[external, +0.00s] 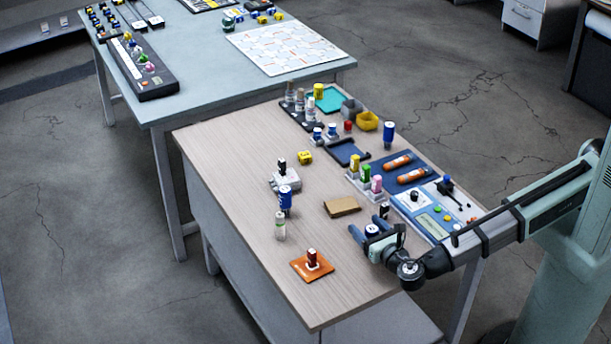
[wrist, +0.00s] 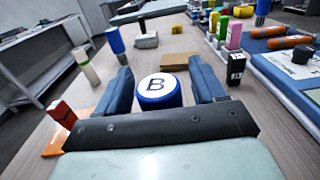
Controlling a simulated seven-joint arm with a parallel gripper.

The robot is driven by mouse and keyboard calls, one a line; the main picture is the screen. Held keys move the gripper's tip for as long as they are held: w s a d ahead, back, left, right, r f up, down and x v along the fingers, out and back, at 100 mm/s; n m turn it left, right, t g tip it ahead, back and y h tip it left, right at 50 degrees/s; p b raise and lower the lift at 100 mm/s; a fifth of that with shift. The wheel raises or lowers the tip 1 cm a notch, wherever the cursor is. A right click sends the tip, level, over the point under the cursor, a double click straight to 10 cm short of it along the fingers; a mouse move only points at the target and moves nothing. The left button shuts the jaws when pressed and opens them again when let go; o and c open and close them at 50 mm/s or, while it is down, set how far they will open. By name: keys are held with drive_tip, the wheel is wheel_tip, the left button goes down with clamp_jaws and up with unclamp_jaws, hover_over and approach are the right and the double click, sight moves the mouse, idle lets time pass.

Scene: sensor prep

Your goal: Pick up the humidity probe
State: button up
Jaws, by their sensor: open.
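My gripper (external: 369,225) is low over the front right part of the wooden table, its two blue fingers apart. Between the fingers stands a short blue cylinder with a white top (external: 372,231). In the wrist view its top (wrist: 157,86) carries a black letter B, and the open fingers (wrist: 159,66) stand on either side of it. A gap shows beside the cylinder, and its lower part is hidden by my gripper. No readable label names the humidity probe, so I cannot tell whether this cylinder is it.
A black block (wrist: 236,70) stands close to the right finger. A brown box (external: 342,206) lies just beyond. Left are a pale cylinder (external: 280,227), a blue cylinder (external: 285,199) and a red block (external: 312,257) on an orange plate (external: 300,274). A blue-white panel (external: 432,225) lies right.

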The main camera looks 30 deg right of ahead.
drive_tip(key=shift+c, duration=0.3)
clamp_jaws()
idle(0.3)
